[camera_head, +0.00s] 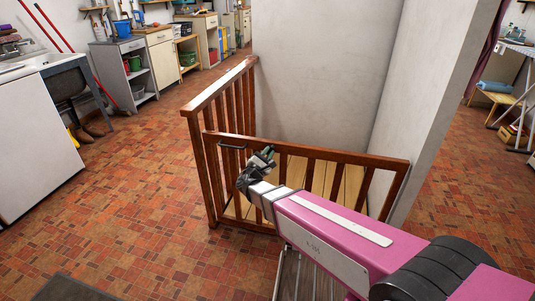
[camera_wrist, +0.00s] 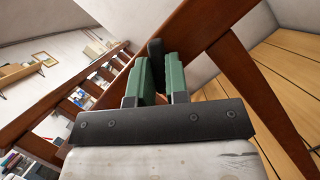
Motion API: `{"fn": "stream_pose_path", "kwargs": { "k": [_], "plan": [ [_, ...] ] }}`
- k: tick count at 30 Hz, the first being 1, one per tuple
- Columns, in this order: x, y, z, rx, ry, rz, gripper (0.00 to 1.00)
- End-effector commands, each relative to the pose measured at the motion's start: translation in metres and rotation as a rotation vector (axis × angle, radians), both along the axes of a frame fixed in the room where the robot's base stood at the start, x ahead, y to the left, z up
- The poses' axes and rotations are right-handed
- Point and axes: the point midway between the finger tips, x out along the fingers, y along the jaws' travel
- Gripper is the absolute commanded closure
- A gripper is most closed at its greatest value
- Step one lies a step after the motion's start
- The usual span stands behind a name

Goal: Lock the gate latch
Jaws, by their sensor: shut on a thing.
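The brown wooden gate (camera_head: 330,156) stands across the stair opening, with slats below its top rail. A dark bar handle (camera_head: 232,147) is on the rail near its left end. My gripper (camera_head: 268,154) is at the top rail, just right of that handle. In the wrist view its green fingers (camera_wrist: 168,76) close around a dark upright piece (camera_wrist: 156,48), which looks like the latch lever. The rail (camera_wrist: 205,35) runs diagonally behind the fingers. The latch's catch is hidden, so I cannot tell whether it is engaged.
A slatted wooden railing (camera_head: 218,92) runs back from the gate's left end. A white wall (camera_head: 325,70) rises behind the stairwell, whose pale boards (camera_head: 322,176) show through the slats. The red tiled floor (camera_head: 130,190) left of the gate is clear. A white appliance (camera_head: 35,145) stands far left.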

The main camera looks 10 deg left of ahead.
Motion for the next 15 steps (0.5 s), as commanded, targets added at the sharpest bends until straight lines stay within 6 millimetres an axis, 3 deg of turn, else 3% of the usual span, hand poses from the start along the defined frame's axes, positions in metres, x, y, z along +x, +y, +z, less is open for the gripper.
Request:
{"fn": "stream_pose_path", "kwargs": {
  "k": [15],
  "plan": [
    [-0.0009,-0.0038,-0.0017,-0.450,0.038,0.000,1.00]
  ]
}}
